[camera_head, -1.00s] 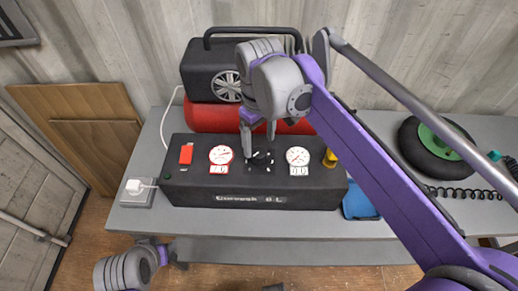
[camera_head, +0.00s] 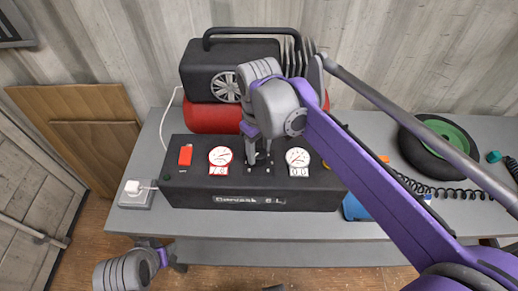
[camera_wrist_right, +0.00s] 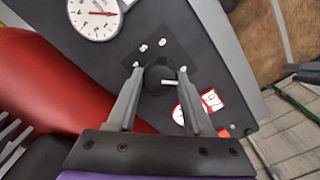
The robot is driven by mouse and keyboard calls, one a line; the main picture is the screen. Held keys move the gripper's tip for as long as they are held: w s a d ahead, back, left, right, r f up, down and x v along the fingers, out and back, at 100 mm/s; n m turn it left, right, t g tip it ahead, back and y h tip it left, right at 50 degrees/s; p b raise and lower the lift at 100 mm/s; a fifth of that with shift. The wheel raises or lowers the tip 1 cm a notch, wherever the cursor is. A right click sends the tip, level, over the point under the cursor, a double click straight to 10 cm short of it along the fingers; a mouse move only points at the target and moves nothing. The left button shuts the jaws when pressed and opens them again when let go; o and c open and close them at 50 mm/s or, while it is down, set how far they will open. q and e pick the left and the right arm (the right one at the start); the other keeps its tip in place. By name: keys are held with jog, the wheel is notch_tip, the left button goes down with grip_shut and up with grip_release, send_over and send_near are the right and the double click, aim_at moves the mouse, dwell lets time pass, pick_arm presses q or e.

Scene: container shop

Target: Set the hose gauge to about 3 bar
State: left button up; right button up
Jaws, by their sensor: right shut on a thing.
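The black control box (camera_head: 225,188) stands on the bench. The red-rimmed gauge (camera_head: 220,156) on the left reads about 7.0. The dark knob (camera_wrist_right: 158,79) lies between them. My right gripper (camera_head: 259,166) is down at the box with its fingers on either side of the knob, shut on it. The fingers hide much of the knob in the head view. My left arm shows at the lower left; its fingers are not clear.
A red switch (camera_head: 185,155) is at the box's left end. A compressor with a red tank (camera_head: 205,119) stands close behind. A white plug (camera_head: 133,187) sits in a socket at the left. A wheel (camera_head: 440,150) and coiled hose (camera_head: 455,193) lie at right, beyond my arm.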

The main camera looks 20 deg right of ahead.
grip_shut()
jog(key=shift+m, duration=0.3)
